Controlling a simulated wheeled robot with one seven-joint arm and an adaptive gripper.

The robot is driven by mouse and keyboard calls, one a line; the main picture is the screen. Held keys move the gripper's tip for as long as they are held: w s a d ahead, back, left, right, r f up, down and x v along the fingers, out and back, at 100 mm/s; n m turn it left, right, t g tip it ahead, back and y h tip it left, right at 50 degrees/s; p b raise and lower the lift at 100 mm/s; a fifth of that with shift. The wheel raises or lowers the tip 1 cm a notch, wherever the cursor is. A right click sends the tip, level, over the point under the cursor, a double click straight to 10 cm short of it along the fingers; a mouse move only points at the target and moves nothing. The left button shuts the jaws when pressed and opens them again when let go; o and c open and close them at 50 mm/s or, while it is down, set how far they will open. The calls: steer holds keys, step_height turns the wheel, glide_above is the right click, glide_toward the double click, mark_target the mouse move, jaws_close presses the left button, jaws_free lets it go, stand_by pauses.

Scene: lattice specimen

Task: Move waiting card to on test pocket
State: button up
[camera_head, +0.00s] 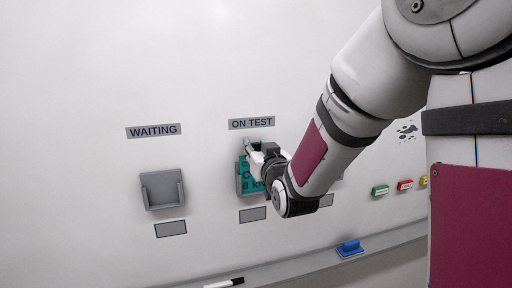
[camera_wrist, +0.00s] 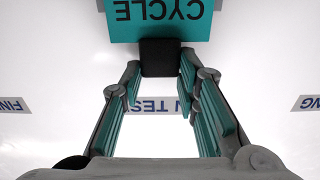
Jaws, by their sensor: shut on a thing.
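The teal card (camera_head: 247,174) with dark lettering is at the grey ON TEST pocket (camera_head: 238,183), under the ON TEST sign (camera_head: 251,123). Its lower part appears to be within the pocket, but my gripper and arm hide its right side, so I cannot tell how deep it sits. My gripper (camera_head: 260,153) is shut on the card's upper part. The WAITING pocket (camera_head: 162,190) at left is empty.
The WAITING sign (camera_head: 153,131) hangs above the left pocket. A ledge (camera_head: 300,268) below holds a blue eraser (camera_head: 350,248) and a marker (camera_head: 225,283). Coloured magnets (camera_head: 405,185) are at right. My arm hides the wall right of the ON TEST pocket.

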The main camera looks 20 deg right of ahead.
steer(key=o, duration=1.6)
steer(key=shift+s, duration=0.1)
steer(key=shift+s+p, duration=0.6)
steer(key=shift+s, duration=1.85)
step_height(320, 180, up, 10)
steer(key=shift+r, duration=0.1)
